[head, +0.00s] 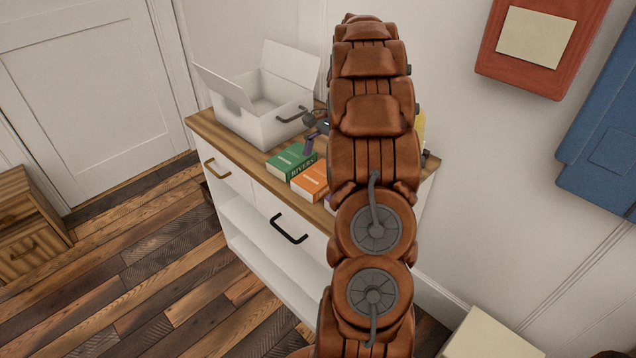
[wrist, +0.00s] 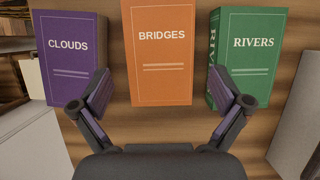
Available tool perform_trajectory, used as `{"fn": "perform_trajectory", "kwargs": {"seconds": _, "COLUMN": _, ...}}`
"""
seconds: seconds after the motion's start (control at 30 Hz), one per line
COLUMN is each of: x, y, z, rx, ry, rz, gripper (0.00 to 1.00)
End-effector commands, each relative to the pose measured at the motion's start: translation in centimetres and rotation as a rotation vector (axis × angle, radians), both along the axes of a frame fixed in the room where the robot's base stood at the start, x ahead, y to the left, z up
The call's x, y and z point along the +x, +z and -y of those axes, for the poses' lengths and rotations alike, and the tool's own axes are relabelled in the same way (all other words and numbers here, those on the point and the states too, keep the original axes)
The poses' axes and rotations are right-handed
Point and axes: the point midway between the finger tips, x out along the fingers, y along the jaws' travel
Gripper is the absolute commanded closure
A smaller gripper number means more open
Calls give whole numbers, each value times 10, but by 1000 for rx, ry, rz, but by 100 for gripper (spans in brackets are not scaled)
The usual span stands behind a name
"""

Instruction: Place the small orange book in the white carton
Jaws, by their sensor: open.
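The orange book (head: 311,180), titled BRIDGES, lies on the wooden top of a white cabinet. In the wrist view the orange book (wrist: 161,60) is centred ahead of my gripper (wrist: 160,93). My gripper is open and empty, with its fingers spread to either side of the book's near end. I cannot tell its height above the book. In the head view my gripper (head: 314,132) is partly hidden by my arm. The white carton (head: 262,128) stands at the far left end of the cabinet top, with its flaps open. Its visible inside looks empty.
A green book (head: 288,162), titled RIVERS, lies close to one side of the orange book. A purple book (wrist: 68,60), titled CLOUDS, lies on the other side. A yellow thing (head: 420,128) is mostly hidden behind my arm. The wooden top (head: 235,147) is bare before the carton.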

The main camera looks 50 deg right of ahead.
Motion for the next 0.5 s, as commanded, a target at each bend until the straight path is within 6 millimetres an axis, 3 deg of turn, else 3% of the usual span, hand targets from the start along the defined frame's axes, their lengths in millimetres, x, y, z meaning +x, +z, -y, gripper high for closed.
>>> {"fn": "perform_trajectory", "kwargs": {"seconds": 0.3, "x": -1, "y": -37, "z": -15, "rx": -1, "ry": 0, "rz": 0, "gripper": 0}}
{"fn": "perform_trajectory", "kwargs": {"seconds": 0.5, "x": -1, "y": -41, "z": -18, "rx": 0, "ry": 0, "rz": 1, "gripper": 0}}
